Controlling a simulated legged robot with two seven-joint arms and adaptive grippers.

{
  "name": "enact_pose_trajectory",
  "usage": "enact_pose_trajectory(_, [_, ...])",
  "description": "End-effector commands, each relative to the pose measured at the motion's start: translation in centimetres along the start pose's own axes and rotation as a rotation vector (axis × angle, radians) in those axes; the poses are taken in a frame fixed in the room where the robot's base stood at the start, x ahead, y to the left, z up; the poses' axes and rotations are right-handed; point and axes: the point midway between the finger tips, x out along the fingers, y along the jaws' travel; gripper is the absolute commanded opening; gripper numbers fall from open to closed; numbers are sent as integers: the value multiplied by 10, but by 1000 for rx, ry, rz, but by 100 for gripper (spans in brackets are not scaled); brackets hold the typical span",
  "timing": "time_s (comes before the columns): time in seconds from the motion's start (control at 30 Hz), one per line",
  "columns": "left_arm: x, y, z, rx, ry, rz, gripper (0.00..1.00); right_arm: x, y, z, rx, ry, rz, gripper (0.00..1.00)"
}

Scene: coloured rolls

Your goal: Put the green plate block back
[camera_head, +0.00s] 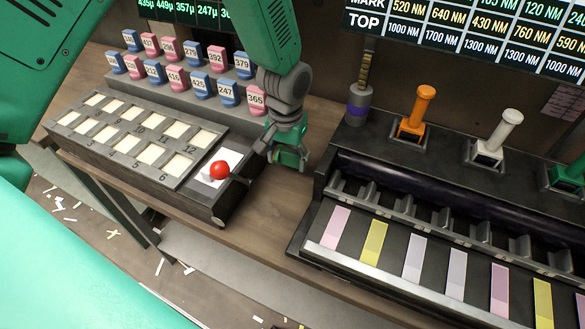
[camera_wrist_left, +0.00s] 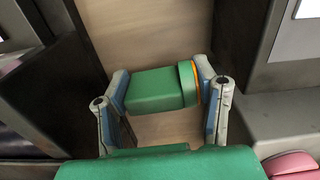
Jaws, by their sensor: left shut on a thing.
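My left gripper (camera_head: 285,153) hangs above the wooden table, between the numbered tray and the dark roll station. It is shut on a green block, and some green shows between its fingers in the head view (camera_head: 291,157). In the left wrist view the green block (camera_wrist_left: 155,90) lies crosswise between the fingers (camera_wrist_left: 165,98), with a wider rim and a thin orange line at its right end. It appears clear of the surface below, but its exact height I cannot tell. My right gripper is not in view.
A tray (camera_head: 65,138) with numbered pale windows and a red-knobbed lever (camera_head: 219,169) is at left, before a rack of blue and pink numbered blocks (camera_head: 216,60). The dark roll station (camera_head: 320,200) is at right, with orange (camera_head: 419,108), white (camera_head: 501,132) and green (camera_head: 573,173) handles behind.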

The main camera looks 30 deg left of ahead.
Motion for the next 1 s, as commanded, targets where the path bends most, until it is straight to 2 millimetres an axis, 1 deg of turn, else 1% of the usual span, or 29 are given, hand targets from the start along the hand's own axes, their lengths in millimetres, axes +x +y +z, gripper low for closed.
enact_pose_trajectory(0.13, [13, -3, 1, -3, -3, 3, 20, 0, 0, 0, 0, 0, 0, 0])
enact_pose_trajectory(0.3, [37, -4, 1, -3, -3, 4, 20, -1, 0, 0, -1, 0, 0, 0])
enact_pose_trajectory(0.33, [40, -4, 1, -3, -3, 4, 20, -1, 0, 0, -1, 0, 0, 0])
enact_pose_trajectory(0.63, [41, 0, 0, -2, 1, -1, 20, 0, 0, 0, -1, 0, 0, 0])
enact_pose_trajectory(0.67, [41, 0, 0, -2, 1, -1, 60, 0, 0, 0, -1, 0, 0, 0])
enact_pose_trajectory(0.7, [41, 0, 0, -2, 1, 0, 62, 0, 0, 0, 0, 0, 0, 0])
enact_pose_trajectory(0.9, [41, -2, 1, -2, 0, 1, 62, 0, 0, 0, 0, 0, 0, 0])
enact_pose_trajectory(1.0, [38, -2, 0, -2, 1, 2, 62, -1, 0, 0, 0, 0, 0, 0])
